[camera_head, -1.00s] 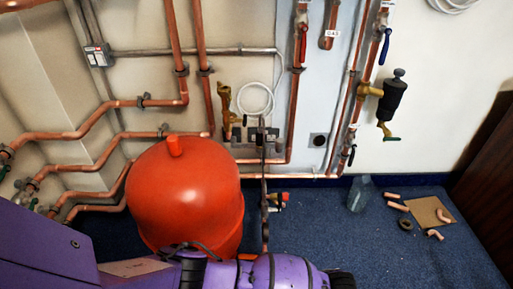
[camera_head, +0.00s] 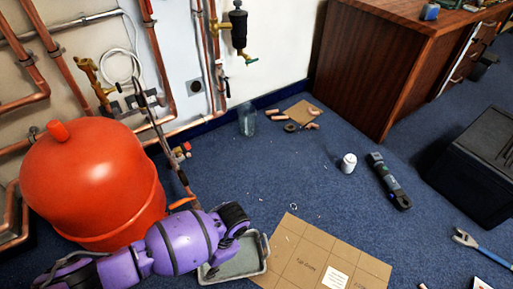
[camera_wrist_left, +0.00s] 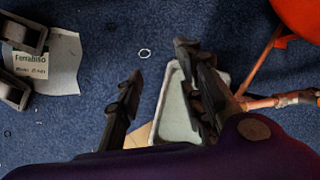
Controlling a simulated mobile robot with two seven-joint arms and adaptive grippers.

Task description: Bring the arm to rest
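My left arm is purple and comes in from the lower left in the head view, in front of the red vessel. Its left gripper (camera_head: 236,218) is the dark end beside a grey tray, and its fingers are not clear there. In the left wrist view the two dark fingers of the left gripper (camera_wrist_left: 159,60) stand well apart with nothing between them. They are above the floor, close to the tray in that picture. I cannot make out my right gripper in either view.
The red vessel (camera_head: 92,182) and copper pipes stand at the left. The grey tray (camera_head: 262,268) and cardboard (camera_head: 318,262) lie on the floor. A white pot (camera_head: 348,163), a grey-black tool (camera_head: 388,180) and a black case (camera_head: 480,165) are further right. Dark parts (camera_wrist_left: 22,35) at the wrist view's edge are unclear.

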